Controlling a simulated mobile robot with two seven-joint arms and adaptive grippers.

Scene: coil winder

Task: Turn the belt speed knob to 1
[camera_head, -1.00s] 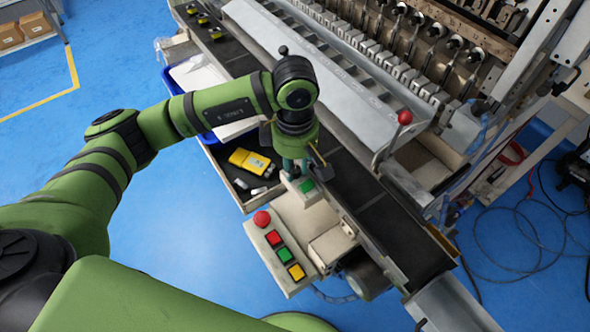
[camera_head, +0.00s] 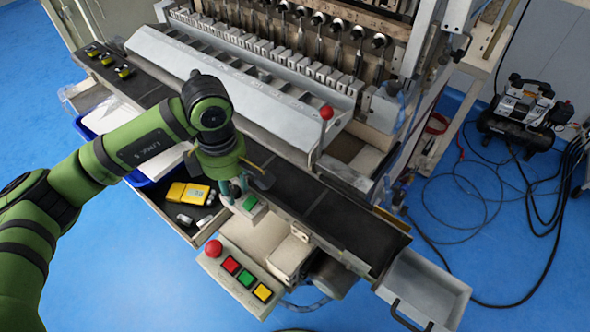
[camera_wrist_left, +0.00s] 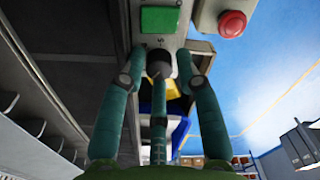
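The belt speed knob (camera_wrist_left: 158,63) is a small dark round knob on a pale control box, seen in the left wrist view. The plate above it carries small dark marks, too small to read surely, and a green button (camera_wrist_left: 161,20). In the head view the control box (camera_head: 252,212) stands at the belt's near edge, and my gripper hides the knob. My left gripper (camera_wrist_left: 162,65) has its teal fingers around the knob, with gaps visible at the left and right sides. I cannot tell whether the middle finger touches it. My right gripper is out of view.
A panel with a red mushroom button (camera_head: 213,248) and red, green and yellow buttons (camera_head: 246,279) sits close below the gripper. The dark belt (camera_head: 345,226) runs behind. An open drawer (camera_head: 172,217) holds a yellow device (camera_head: 187,194). A metal tray (camera_head: 425,290) is at right.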

